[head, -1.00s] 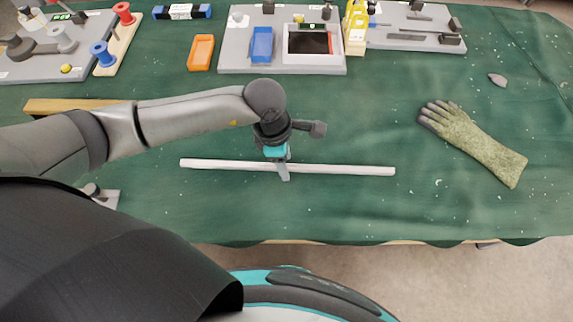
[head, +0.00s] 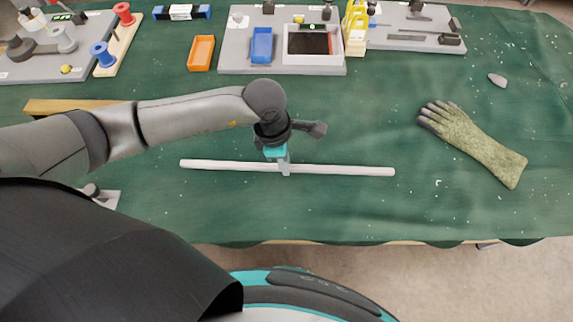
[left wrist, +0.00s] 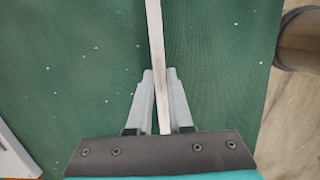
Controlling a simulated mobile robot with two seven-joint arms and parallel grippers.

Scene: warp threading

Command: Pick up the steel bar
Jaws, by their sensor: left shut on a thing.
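The steel bar (head: 340,170) is a long, thin, pale rod lying left to right near the front of the green-covered table. My left gripper (head: 285,172) points down over the bar's middle and is shut on it. In the left wrist view the bar (left wrist: 156,40) runs between the two grey fingers of the gripper (left wrist: 159,82). I cannot tell whether the bar is clear of the cloth. My right gripper is not in view.
A glove (head: 475,145) lies at the right on the green cloth (head: 370,115). An orange tray (head: 201,53), a grey board (head: 232,62) with a blue block, and a spool rack (head: 118,50) stand at the back. The cloth around the bar is mostly clear.

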